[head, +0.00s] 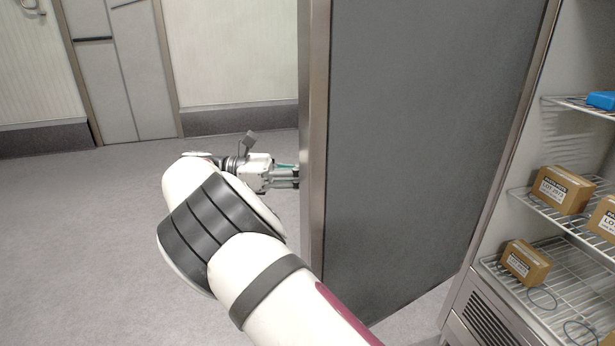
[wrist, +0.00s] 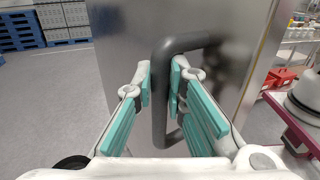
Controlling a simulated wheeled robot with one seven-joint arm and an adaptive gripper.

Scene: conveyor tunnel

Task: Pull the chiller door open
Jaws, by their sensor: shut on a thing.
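The chiller door (head: 420,140) stands open in the head view, its dark grey inner face towards me and its steel edge upright in the middle. In the wrist view its outer steel face (wrist: 120,50) fills the middle. The dark bar handle (wrist: 158,110) on that face runs upright between the teal finger pads. My gripper (wrist: 160,82) is shut on the handle. In the head view my gripper (head: 294,176) reaches the far side of the door from the left, and the door's edge hides the handle and fingertips.
The open chiller (head: 480,300) at right has wire shelves with several brown boxes (head: 527,262) and a blue item (head: 601,100). Grey floor (head: 70,240) is clear at left. The wrist view shows blue pallets (wrist: 22,32) at far left and a red box (wrist: 279,78) at right.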

